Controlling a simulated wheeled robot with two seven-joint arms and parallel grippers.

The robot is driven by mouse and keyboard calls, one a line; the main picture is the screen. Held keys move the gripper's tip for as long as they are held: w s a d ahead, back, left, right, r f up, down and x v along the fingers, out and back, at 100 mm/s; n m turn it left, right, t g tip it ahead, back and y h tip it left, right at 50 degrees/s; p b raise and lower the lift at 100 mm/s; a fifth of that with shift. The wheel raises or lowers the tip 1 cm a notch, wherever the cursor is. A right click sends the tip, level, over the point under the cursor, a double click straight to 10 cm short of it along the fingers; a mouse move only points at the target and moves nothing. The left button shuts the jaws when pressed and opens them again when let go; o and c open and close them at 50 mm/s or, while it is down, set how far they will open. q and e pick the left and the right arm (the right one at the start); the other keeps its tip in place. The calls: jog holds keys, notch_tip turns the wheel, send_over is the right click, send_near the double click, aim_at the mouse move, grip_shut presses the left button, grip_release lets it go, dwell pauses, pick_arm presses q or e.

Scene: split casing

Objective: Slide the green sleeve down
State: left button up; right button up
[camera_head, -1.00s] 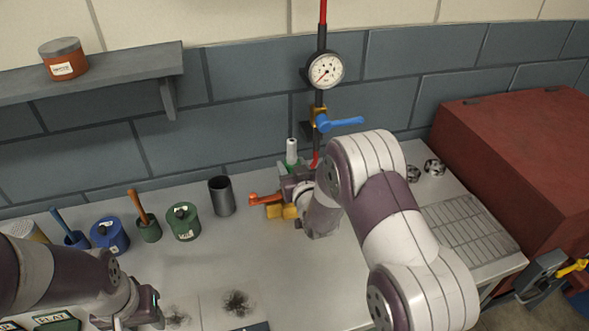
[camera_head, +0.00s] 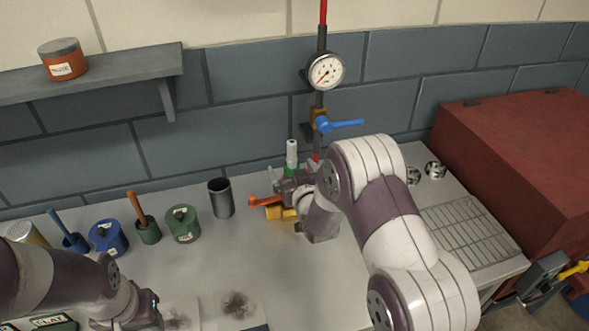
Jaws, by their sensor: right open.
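The green sleeve (camera_head: 291,170) sits at the lower end of an upright white tip (camera_head: 292,150) near the back wall. Only a small part of the green shows; my gripper hides its lower part. My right gripper (camera_head: 292,168) is open, with one grey finger on each side of the sleeve. I cannot tell whether either finger touches it. My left gripper (camera_head: 140,312) is low at the bottom left, far from the sleeve, and its jaws cannot be made out.
An orange-red lever on a yellow valve (camera_head: 275,212) is just below the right gripper. A red pipe with gauge (camera_head: 325,71) and blue handle (camera_head: 340,124) rises behind. A dark cup (camera_head: 221,198) and green pot (camera_head: 183,224) stand left. The red cabinet (camera_head: 520,160) bounds the right.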

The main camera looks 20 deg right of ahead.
jog(key=shift+s, duration=0.1)
jog(key=s, duration=0.8)
jog(key=shift+s+d, duration=0.15)
jog(key=shift+s, duration=0.2)
